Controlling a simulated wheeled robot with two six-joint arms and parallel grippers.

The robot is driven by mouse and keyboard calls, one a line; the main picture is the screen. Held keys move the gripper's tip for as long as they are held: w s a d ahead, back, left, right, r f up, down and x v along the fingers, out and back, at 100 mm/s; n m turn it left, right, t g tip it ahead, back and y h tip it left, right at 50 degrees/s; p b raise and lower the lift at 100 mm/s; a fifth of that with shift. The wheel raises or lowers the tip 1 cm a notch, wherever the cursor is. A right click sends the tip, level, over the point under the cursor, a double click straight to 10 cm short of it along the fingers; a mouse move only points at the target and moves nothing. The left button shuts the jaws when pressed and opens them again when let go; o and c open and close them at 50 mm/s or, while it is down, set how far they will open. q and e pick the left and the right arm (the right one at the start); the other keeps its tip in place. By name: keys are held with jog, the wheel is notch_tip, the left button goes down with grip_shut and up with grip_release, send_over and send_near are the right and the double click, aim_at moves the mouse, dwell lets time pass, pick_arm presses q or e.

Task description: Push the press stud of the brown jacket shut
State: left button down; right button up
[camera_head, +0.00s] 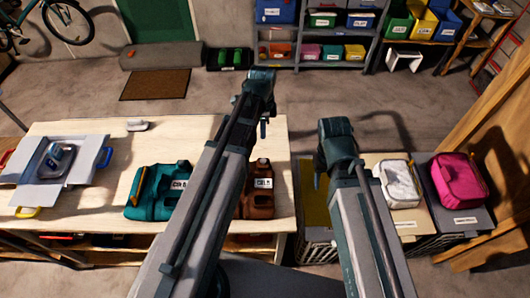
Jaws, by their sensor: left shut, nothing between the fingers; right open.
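The brown jacket (262,203) lies folded near the right end of the pale wooden table (200,127). It carries a small white label. My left arm crosses in front of its left part, and I cannot make out its press stud. My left arm reaches up past the jacket, and its bend is above the table's far edge. My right arm rises to the right of the table, with its bend beyond the jacket's right side. I cannot make out the fingers of either gripper; the arm links hide them.
A teal folded item (150,207) lies left of the jacket. A grey board device (85,150) stands at the table's left end. Right of the table, a white bundle (401,182) and a pink bundle (459,180) sit on bins. The floor behind the table is mostly clear.

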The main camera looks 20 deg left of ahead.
aim_at(263, 160)
pick_arm(q)
jog(key=shift+f, duration=0.1)
notch_tip(263, 160, down, 14)
jog(key=b, duration=1.4)
